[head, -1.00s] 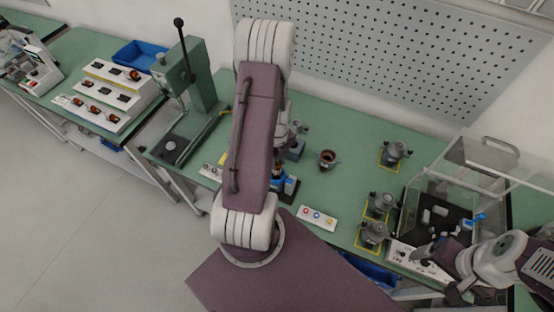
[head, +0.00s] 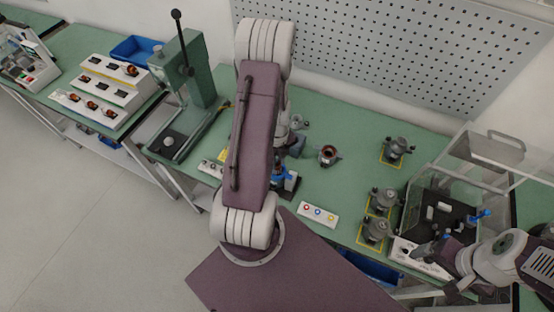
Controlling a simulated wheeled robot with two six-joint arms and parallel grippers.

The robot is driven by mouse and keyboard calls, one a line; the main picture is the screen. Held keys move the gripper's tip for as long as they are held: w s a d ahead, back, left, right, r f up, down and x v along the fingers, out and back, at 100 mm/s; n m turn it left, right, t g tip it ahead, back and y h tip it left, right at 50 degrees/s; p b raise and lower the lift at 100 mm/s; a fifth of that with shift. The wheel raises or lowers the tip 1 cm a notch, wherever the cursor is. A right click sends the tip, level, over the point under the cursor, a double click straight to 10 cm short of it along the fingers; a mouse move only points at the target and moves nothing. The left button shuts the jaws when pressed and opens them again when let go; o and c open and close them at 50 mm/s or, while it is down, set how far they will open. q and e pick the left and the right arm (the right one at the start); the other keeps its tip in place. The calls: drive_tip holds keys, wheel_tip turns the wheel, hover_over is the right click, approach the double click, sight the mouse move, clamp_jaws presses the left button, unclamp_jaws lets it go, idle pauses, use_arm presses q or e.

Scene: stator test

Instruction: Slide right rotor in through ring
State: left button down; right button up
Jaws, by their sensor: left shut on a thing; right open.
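A dark red ring-shaped part (head: 328,156) with an open centre stands on the green bench right of my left arm; I cannot tell whether it is the task's ring. A blue and black fixture (head: 286,181) shows partly beside my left arm. My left forearm and gripper are hidden behind my large upper arm link, so I cannot see what that gripper holds. No rotor can be made out for certain. My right gripper (head: 427,250) is open and empty by the front of the clear enclosure, far right of the ring-shaped part.
Grey motor-like units (head: 397,148) stand on yellow-marked squares. A clear-walled enclosure (head: 480,165) is at the right. A button panel (head: 318,215) lies near the front edge. A green lever press (head: 196,85) and white racks (head: 110,85) with copper parts are at the left.

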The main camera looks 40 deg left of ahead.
use_arm(q)
drive_tip(key=shift+f, duration=0.1)
drive_tip(key=shift+f+b, duration=0.8)
drive_tip(key=shift+f, duration=0.15)
drive_tip(key=c, duration=1.2)
unclamp_jaws()
drive_tip(key=shift+r, duration=0.1)
drive_tip(key=shift+o, duration=0.2)
